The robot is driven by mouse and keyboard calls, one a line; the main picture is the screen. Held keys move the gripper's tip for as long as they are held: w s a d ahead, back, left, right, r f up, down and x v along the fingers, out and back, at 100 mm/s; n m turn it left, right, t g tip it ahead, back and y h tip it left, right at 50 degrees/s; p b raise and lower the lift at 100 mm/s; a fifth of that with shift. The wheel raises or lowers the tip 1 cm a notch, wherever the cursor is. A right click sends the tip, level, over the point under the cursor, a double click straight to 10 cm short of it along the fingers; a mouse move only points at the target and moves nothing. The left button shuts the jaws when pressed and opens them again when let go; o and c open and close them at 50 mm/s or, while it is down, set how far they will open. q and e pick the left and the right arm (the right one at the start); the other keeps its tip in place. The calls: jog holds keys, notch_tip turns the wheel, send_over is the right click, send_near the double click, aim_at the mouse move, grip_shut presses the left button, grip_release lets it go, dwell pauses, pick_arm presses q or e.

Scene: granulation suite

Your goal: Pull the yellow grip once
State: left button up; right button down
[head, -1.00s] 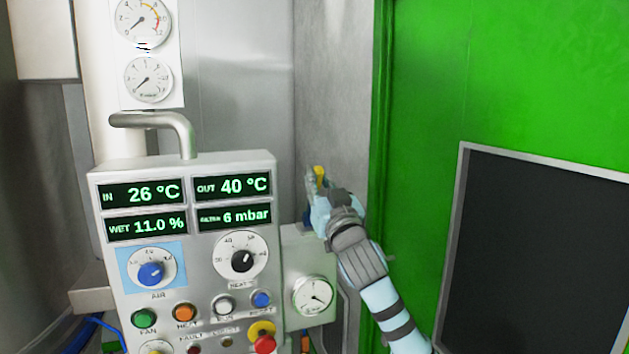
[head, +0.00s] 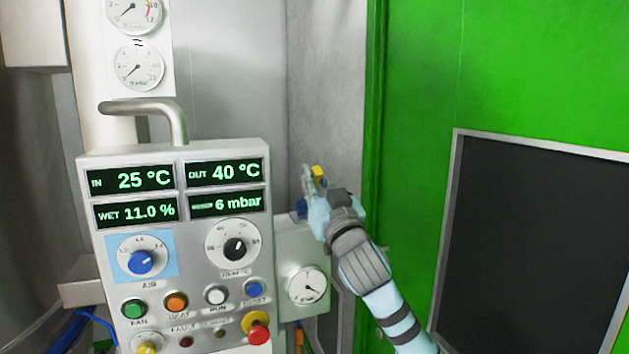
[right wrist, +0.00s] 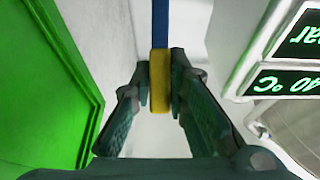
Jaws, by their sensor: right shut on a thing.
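The yellow grip (right wrist: 160,82) is a small upright bar at the end of a blue strap or rod (right wrist: 160,22) in the right wrist view. My right gripper (right wrist: 159,88) is shut on it, with one finger on each side. In the head view the yellow grip (head: 319,172) shows as a small patch at the fingertips of my right gripper (head: 314,182), to the right of the control panel. A blue part (head: 301,207) shows just left of the gripper; most of it is hidden. My left gripper is not in view.
The control panel (head: 180,228) with displays, knobs and buttons stands close on the left. A side box with a dial (head: 306,286) sits below my right gripper. A green door (head: 410,120) with a dark window (head: 530,240) is on the right.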

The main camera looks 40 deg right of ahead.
jog(key=shift+f, duration=0.1)
jog(key=shift+s+f+b, duration=0.1)
jog(key=shift+f+b, duration=0.2)
jog(key=shift+b, duration=0.05)
jog(key=shift+s+a+f+b, duration=0.3)
jog(key=shift+s+f+b, duration=0.45)
jog(key=shift+b, duration=0.15)
